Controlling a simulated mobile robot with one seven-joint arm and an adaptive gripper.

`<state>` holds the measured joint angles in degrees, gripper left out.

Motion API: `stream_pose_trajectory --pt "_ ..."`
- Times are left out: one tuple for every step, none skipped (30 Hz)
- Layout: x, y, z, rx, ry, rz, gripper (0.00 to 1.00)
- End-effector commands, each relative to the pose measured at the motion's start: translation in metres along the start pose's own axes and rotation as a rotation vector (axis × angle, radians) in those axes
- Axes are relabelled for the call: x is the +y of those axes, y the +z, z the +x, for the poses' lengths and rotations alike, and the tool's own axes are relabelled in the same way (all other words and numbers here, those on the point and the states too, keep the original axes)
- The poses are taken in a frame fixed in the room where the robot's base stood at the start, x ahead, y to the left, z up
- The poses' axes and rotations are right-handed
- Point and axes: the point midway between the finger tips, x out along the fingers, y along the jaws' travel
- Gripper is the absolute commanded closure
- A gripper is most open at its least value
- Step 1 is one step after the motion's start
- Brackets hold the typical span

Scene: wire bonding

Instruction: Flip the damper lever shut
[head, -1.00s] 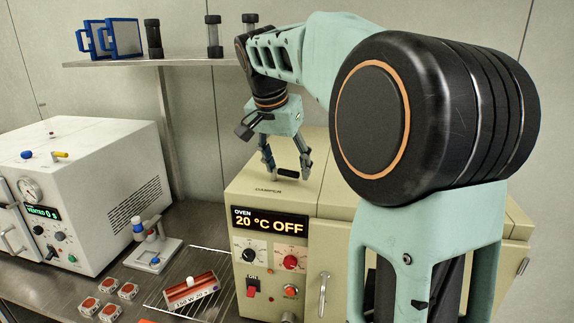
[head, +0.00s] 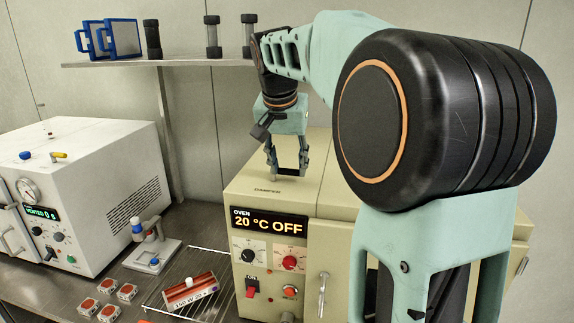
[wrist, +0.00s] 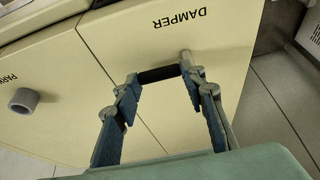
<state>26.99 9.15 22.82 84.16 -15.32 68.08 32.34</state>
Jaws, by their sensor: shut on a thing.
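The cream oven (head: 331,212) stands at the centre right of the head view, its display reading 20 °C OFF. The damper lever is a short black bar (wrist: 160,74) on the oven's top, beside the printed word DAMPER in the wrist view. It has a pale round pin (wrist: 185,56) at one end. My gripper (wrist: 163,77) is over the oven top, with its two fingertips at the two ends of the bar, shut on it. In the head view my gripper (head: 287,172) points down at the oven top; the lever is hard to make out there.
A grey round knob (wrist: 24,100) marked PARK stands on the oven top at the left of the wrist view. A white vacuum unit (head: 85,165) stands left of the oven. A shelf (head: 180,62) with bottles and blue frames runs behind. A wire rack (head: 215,275) lies in front.

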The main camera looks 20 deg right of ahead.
Motion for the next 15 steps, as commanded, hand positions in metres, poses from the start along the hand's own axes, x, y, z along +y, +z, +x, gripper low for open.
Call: stream_pose_trajectory --pt "0.0004 -0.0004 0.0001 0.001 -0.003 -0.01 0.86" --pt "0.0005 -0.0006 0.0002 0.001 -0.004 -0.014 0.86" --pt "0.0005 -0.0007 0.0002 0.001 -0.005 -0.017 0.86" --pt "0.0006 -0.0008 0.0002 0.001 -0.006 -0.018 0.86" --pt "0.0005 -0.0008 0.0002 0.001 -0.006 -0.019 0.86" --pt "0.0005 -0.0008 0.0002 0.001 -0.006 -0.019 0.86" --pt "0.0004 -0.0008 0.0002 0.001 -0.006 -0.019 0.86" --pt "0.0004 -0.0008 0.0002 0.001 -0.006 -0.019 0.86" --pt "0.0004 -0.0008 0.0002 0.001 -0.006 -0.02 0.86" --pt "0.0003 -0.0008 0.0002 0.001 -0.006 -0.02 0.86" --pt "0.0003 -0.0008 0.0002 0.002 -0.006 -0.02 0.86" --pt "0.0002 -0.0008 0.0001 0.002 -0.006 -0.02 0.58" --pt "0.0002 -0.0008 0.0001 0.001 -0.006 -0.019 0.54" --pt "0.0002 -0.0008 0.0001 0.001 -0.006 -0.019 0.51" --pt "0.0002 -0.0008 0.0001 0.001 -0.006 -0.019 0.46"
